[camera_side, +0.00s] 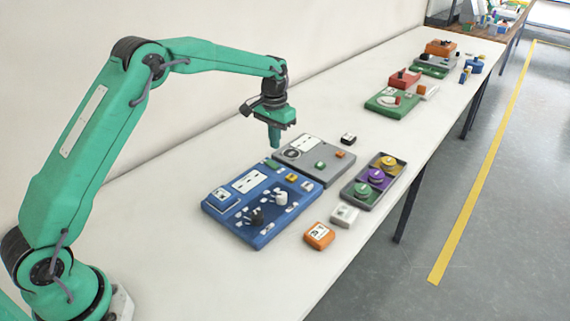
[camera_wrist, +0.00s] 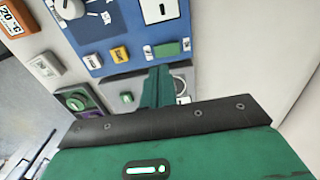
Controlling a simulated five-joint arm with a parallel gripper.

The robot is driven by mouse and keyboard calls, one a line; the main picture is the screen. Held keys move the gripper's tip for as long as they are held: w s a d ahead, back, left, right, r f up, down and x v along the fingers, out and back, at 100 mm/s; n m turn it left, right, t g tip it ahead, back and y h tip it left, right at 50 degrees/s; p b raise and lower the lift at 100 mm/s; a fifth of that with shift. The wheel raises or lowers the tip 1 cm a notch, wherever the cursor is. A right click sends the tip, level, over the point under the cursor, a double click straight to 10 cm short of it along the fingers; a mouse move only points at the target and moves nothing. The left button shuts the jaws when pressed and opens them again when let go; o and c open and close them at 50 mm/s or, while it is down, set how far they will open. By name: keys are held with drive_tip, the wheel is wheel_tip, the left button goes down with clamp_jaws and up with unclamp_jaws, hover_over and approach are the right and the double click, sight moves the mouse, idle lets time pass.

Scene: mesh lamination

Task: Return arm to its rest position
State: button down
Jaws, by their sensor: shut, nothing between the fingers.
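My gripper (camera_side: 275,137) is green, points down and is shut with nothing in it. In the side view it hangs above the far edge of the grey panel, apart from the table surface. In the wrist view the shut fingers (camera_wrist: 157,88) reach up the middle, in front of the grey panel and the blue panel's edge. The arm stretches out from the left of the side view, its elbow raised.
Below lie a blue panel (camera_side: 238,222), a grey panel (camera_side: 319,171) and a tray (camera_side: 362,197) with round coloured parts. Loose blocks, one orange (camera_side: 319,236), one white (camera_side: 345,215), one black (camera_side: 348,139), lie nearby. A green panel (camera_side: 382,105) stands farther back. The table's near left is clear.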

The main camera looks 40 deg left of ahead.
drive_tip(key=shift+r, duration=0.4)
drive_tip(key=s+d+r+t, duration=0.1)
drive_tip(key=s+r+t, duration=0.2)
drive_tip(key=s+r, duration=1.2)
drive_tip(key=s+d+f+t, duration=0.1)
drive_tip(key=s+t, duration=0.1)
drive_tip(key=s, duration=1.9)
drive_tip(key=shift+t, duration=0.3)
